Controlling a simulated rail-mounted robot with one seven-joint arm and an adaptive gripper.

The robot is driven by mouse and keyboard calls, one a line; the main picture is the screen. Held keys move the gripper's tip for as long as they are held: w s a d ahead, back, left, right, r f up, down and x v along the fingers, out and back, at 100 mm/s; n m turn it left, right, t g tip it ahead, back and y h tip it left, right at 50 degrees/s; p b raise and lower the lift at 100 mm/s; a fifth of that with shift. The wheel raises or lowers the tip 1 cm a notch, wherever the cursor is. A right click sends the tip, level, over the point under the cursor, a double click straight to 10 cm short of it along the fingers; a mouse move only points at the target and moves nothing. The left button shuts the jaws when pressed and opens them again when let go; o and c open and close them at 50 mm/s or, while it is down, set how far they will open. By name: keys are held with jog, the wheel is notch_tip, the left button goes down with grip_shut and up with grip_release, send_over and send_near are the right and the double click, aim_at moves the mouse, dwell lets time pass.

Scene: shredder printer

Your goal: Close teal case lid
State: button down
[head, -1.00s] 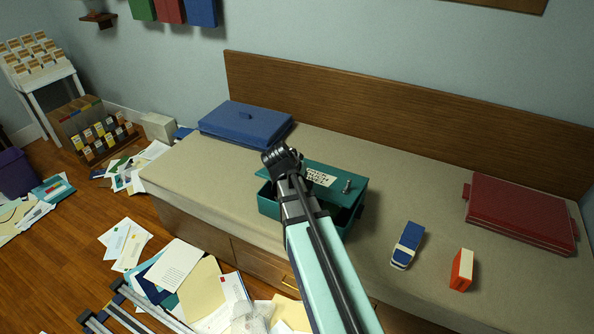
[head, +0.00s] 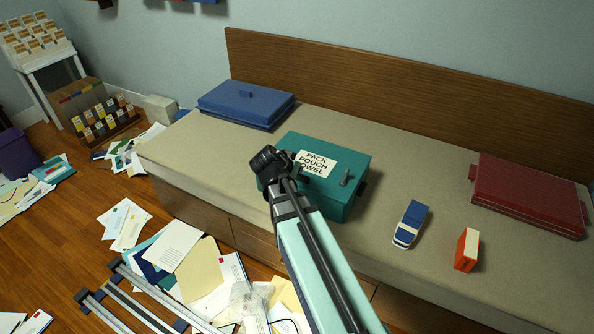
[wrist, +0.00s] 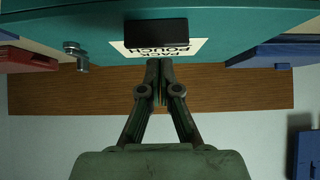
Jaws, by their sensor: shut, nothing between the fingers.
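The teal case (head: 345,203) sits on the beige bench top. Its lid (head: 298,145) lies down over the case body, with no gap that I can make out in the head view. The lid carries a white label reading "PACK POUCH TOWEL" (head: 316,163) and a small grey latch or knob (head: 345,177). My gripper (head: 268,160) is over the left part of the lid, and my arm hides the case's front left. In the wrist view my gripper (wrist: 160,62) is shut and empty, its fingertips at the edge of the label on the teal lid (wrist: 230,25). I cannot tell whether they touch.
A blue case (head: 245,103) lies at the back left of the bench (head: 190,150). A blue and white item (head: 411,223), an orange and white box (head: 467,250) and a red case (head: 528,195) are to the right. Papers (head: 175,245) litter the floor.

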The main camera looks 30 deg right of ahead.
jog(key=s+a+r+n, duration=0.1)
jog(key=s+a+r, duration=0.45)
jog(key=a, duration=0.25)
jog(key=s+a+f+n+g+y, duration=0.25)
jog(key=s+f, duration=0.35)
jog(key=f, duration=0.6)
jog(key=s+a+f+n+g+y, duration=0.2)
jog(key=s+a+f+n+g, duration=0.3)
jog(key=f, duration=0.6)
jog(key=s+a+f+n+y, duration=0.1)
jog(key=s+f+n+y, duration=0.15)
jog(key=s+f, duration=0.75)
jog(key=s+f+g, duration=0.5)
jog(key=s+f, duration=0.8)
jog(key=s, duration=0.5)
notch_tip(320, 180, up, 13)
jog(key=p, duration=1.3)
jog(key=shift+a+y, duration=0.3)
jog(key=shift+a, duration=0.05)
